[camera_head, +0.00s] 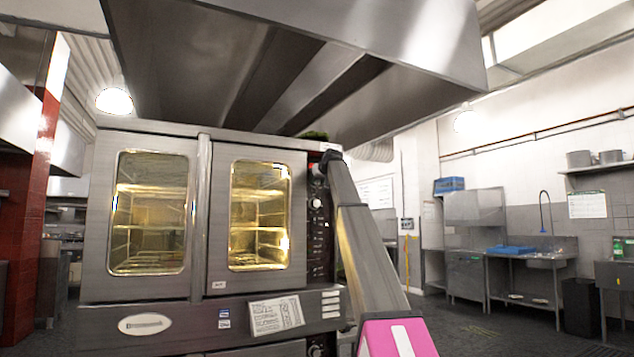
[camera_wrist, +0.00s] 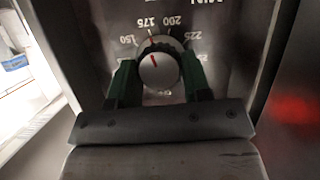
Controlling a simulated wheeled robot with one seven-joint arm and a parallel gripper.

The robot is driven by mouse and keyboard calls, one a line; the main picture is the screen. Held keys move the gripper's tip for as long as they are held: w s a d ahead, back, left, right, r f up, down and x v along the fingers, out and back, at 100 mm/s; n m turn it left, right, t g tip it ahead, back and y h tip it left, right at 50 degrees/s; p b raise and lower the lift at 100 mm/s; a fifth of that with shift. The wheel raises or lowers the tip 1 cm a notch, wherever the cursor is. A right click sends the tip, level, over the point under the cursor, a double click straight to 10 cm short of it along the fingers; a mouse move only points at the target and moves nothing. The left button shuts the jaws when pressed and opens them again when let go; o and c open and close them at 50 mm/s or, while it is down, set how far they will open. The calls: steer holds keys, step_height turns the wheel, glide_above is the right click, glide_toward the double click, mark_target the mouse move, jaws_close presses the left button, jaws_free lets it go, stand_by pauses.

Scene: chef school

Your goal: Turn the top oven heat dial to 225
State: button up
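The oven heat dial (camera_wrist: 160,72) is a round grey-white knob with a dark scalloped rim, on a grey panel with numbers around it. Its red line points up and slightly left, close to the 175 mark. My gripper (camera_wrist: 160,84) has its two dark green fingers on the left and right sides of the dial, and they appear to touch it. In the head view my arm reaches up to the top of the control strip on the right of the oven (camera_head: 250,130), where the gripper and dial are mostly hidden.
The oven's two glass doors are shut and lit inside. Another white knob (camera_head: 316,203) sits lower on the control strip. A metal hood (camera_head: 420,50) hangs above. Floor to the right is open, with a sink bench (camera_head: 520,262) farther back.

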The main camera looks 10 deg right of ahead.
steer(key=shift+w+f, duration=0.1)
stand_by(0.3)
steer(key=shift+w+d+f+m+g+y, duration=0.1)
steer(key=shift+m+y, duration=0.95)
steer(key=shift+m, duration=0.55)
steer(key=shift+s+f+m+g+y, duration=0.1)
steer(key=shift+m+y, duration=0.9)
steer(key=shift+m, duration=0.6)
steer(key=shift+w+d+m+g+y, duration=0.1)
steer(key=shift+m+y, duration=0.95)
steer(key=shift+m, duration=0.55)
steer(key=o, duration=0.9)
steer(key=shift+w+a, duration=0.1)
steer(key=shift+a, duration=0.05)
